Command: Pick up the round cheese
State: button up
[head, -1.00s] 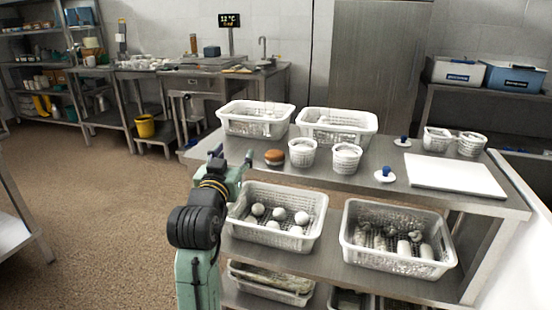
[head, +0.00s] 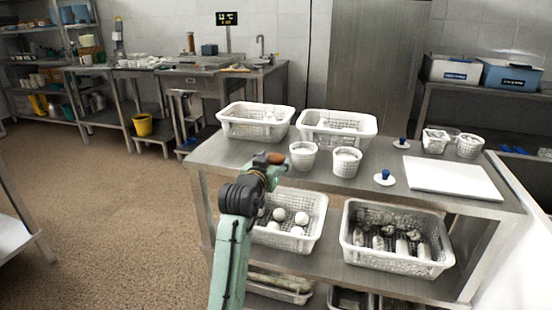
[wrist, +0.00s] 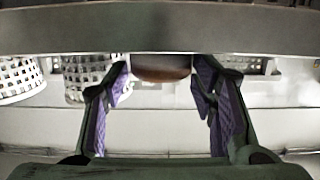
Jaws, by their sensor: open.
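The round cheese (head: 277,158), a small orange-brown disc, sits at the left end of the upper steel shelf, left of two white perforated cups. My gripper (head: 266,165) is right in front of it at the table's front left edge and hides part of it. In the wrist view the cheese (wrist: 160,70) shows between my two purple-padded fingers, with a gap on each side. A dark bar hides its upper part. My gripper (wrist: 158,84) is open and empty.
White perforated cups (head: 303,156) stand just right of the cheese. White baskets (head: 255,133) stand behind it. A lower basket (head: 310,232) with white balls lies below my arm. A white board (head: 452,180) and blue-knobbed lids (head: 385,180) are further right.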

jog(key=shift+w+d+f, duration=0.1)
jog(key=shift+w, duration=0.25)
jog(key=shift+c, duration=0.2)
jog(key=c, duration=0.7)
jog(key=shift+c, duration=0.2)
